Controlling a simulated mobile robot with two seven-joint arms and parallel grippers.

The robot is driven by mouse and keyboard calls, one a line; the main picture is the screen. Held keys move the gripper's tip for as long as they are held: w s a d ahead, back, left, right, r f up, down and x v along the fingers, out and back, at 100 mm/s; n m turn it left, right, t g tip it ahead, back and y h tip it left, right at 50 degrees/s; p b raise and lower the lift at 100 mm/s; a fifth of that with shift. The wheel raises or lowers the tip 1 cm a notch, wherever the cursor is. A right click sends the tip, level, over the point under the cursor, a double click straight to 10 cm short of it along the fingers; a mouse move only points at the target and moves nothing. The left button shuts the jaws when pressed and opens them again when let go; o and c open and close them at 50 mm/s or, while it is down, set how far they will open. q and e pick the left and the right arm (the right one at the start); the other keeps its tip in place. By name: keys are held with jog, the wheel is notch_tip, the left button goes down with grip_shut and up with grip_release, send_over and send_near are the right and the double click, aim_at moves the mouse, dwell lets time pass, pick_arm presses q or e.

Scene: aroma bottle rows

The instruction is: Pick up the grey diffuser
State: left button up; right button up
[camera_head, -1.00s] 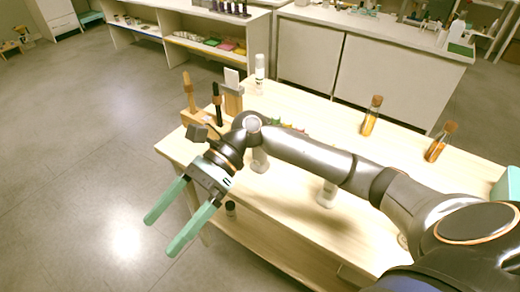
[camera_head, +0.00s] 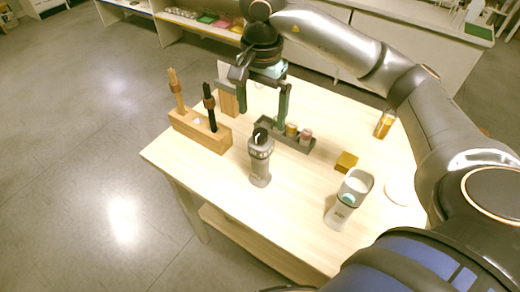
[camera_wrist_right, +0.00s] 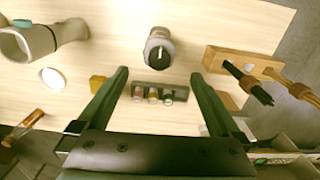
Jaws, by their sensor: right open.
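A grey upright device with a dark knob on top (camera_head: 260,160) stands on the light wooden table (camera_head: 290,215); it fits the grey diffuser. It also shows in the right wrist view (camera_wrist_right: 158,48), just beyond the fingertips and roughly centred between them. My right gripper (camera_head: 262,110) is open and empty, above the table behind the device and apart from it. Its two fingers show spread in the right wrist view (camera_wrist_right: 160,75). A paler grey device with an open, cup-like top (camera_head: 349,200) stands to the right. My left gripper is out of view.
A dark rack with small bottles (camera_head: 290,136) sits close behind the device. A wooden holder with two upright tools (camera_head: 205,135) stands to its left. A yellow block (camera_head: 346,162) and an amber bottle (camera_head: 385,124) are farther right. The table front is clear.

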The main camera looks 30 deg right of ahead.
aim_at(261, 149)
jog(key=f, duration=0.8)
jog(key=f+p, duration=0.1)
jog(key=f, duration=0.2)
jog(key=shift+s+a+f, duration=0.15)
jog(key=shift+a+f, duration=0.1)
jog(key=shift+f, duration=0.15)
jog(key=shift+c, duration=0.2)
grip_shut()
jog(key=shift+r, duration=0.1)
